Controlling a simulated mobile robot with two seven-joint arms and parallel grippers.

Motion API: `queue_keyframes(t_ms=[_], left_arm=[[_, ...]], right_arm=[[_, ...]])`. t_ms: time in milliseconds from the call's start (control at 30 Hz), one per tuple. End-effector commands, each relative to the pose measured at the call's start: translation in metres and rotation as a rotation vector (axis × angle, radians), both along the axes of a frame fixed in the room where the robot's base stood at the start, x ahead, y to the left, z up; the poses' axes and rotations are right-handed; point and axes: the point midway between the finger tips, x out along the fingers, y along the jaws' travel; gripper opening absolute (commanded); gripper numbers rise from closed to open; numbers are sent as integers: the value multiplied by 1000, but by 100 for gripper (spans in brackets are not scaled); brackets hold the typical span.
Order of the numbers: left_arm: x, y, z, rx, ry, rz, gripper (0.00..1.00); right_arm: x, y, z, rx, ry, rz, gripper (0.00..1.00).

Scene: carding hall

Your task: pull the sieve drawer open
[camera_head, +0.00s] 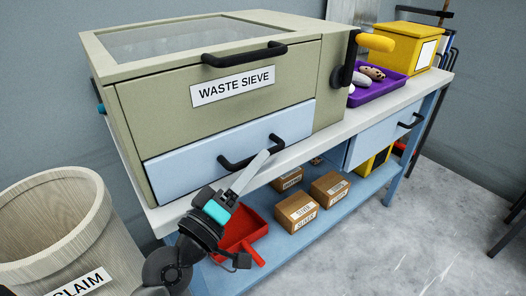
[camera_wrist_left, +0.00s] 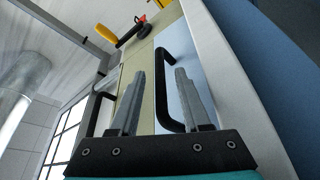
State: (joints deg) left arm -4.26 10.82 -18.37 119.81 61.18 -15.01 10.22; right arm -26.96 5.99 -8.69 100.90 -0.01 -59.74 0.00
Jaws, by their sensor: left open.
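The sieve drawer (camera_head: 230,146) is the pale blue front low in the box labelled WASTE SIEVE, and it looks shut. Its black bar handle (camera_head: 238,163) sits at the middle of the drawer front. My left gripper (camera_head: 262,160) is open right at the handle; its pale finger covers part of the bar in the head view. In the left wrist view, the handle (camera_wrist_left: 163,85) shows between the spread fingers (camera_wrist_left: 160,74), with the drawer front (camera_wrist_left: 193,60) behind. Whether a finger touches the bar I cannot tell. My right gripper is not in view.
A black handle (camera_head: 244,54) is on the upper panel above the drawer. A yellow-gripped crank (camera_head: 375,42) and a purple tray (camera_head: 378,90) are to the right. A red scoop (camera_head: 240,230) and brown boxes (camera_head: 297,209) are on the lower shelf. A large bin (camera_head: 60,215) stands at left.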

Motion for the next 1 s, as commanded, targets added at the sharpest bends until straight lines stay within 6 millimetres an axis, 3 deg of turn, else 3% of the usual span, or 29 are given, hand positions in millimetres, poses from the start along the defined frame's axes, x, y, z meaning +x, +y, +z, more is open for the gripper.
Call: queue_keyframes(t_ms=[233, 633, 1000], left_arm=[[22, -15, 6, -3, 0, 1, 47], [27, -19, 7, -1, 1, 0, 47], [26, -19, 7, -1, 1, 0, 7]], right_arm=[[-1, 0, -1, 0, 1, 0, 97], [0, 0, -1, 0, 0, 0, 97], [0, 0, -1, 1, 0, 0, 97]])
